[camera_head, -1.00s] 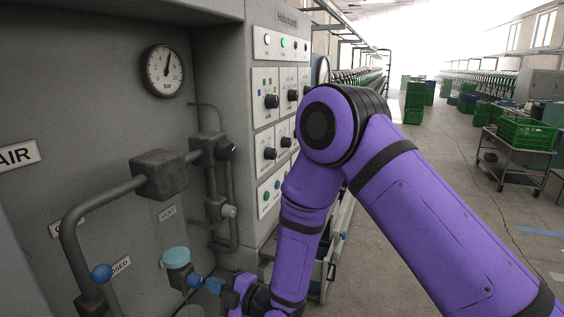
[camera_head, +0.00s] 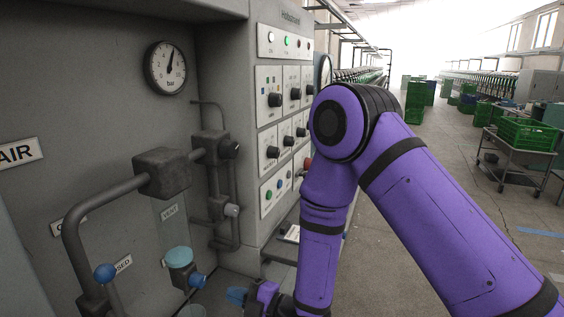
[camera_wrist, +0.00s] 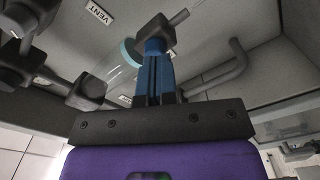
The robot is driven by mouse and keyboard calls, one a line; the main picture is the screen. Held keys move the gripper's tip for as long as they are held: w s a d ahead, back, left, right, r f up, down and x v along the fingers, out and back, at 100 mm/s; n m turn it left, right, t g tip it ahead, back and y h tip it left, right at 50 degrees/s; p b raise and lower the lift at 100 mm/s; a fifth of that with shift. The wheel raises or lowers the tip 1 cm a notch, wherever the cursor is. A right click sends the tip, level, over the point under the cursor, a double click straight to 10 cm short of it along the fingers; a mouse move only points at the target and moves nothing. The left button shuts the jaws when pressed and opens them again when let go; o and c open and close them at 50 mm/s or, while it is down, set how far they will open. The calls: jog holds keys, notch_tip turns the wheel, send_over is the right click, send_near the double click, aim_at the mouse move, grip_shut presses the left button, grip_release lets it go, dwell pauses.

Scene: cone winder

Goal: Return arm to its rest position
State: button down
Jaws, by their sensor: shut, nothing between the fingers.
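My gripper (camera_head: 237,297) is low in the head view, with its blue fingertips just right of a blue valve knob (camera_head: 197,281). A gap shows between fingertips and knob. In the wrist view the blue fingers (camera_wrist: 155,72) stand together, shut and empty, pointing up toward a dark fitting that overlaps their tips in the picture. My purple arm is bent, its elbow high at the centre and its forearm hanging down beside the machine.
A grey panel wall holds a gauge (camera_head: 166,68), thick pipes with a dark block (camera_head: 161,173), and a blue ball-ended lever (camera_head: 105,272). A knob panel (camera_head: 287,93) stands close left of my elbow. Open floor and a cart with a green crate (camera_head: 527,133) are at right.

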jog(key=w+d+r+m+t+h, duration=0.2)
jog(key=w+d+r+m+h, duration=0.25)
jog(key=d+r, duration=0.45)
jog(key=w+d+r+m+t+h, duration=0.1)
jog(key=w+d+r+m+h, duration=0.35)
jog(key=d+r, duration=0.35)
jog(key=s+d+r+m+h, duration=0.2)
jog(key=d+r+m+h, duration=0.1)
jog(key=d+r, duration=0.4)
jog(key=s+d+r+m+g+h, duration=0.1)
jog(key=s+d+r+m+h, duration=0.35)
jog(key=s+d+m, duration=0.45)
jog(key=s+d+r+m+g, duration=0.1)
jog(key=s+d, duration=0.3)
jog(key=s, duration=0.5)
jog(key=s+d+r+m+g, duration=0.2)
jog(key=s+d+m, duration=0.1)
jog(key=s, duration=0.5)
jog(key=shift+s+d+m+g, duration=0.3)
jog(key=shift+s+d, duration=0.05)
jog(key=shift+d, duration=0.15)
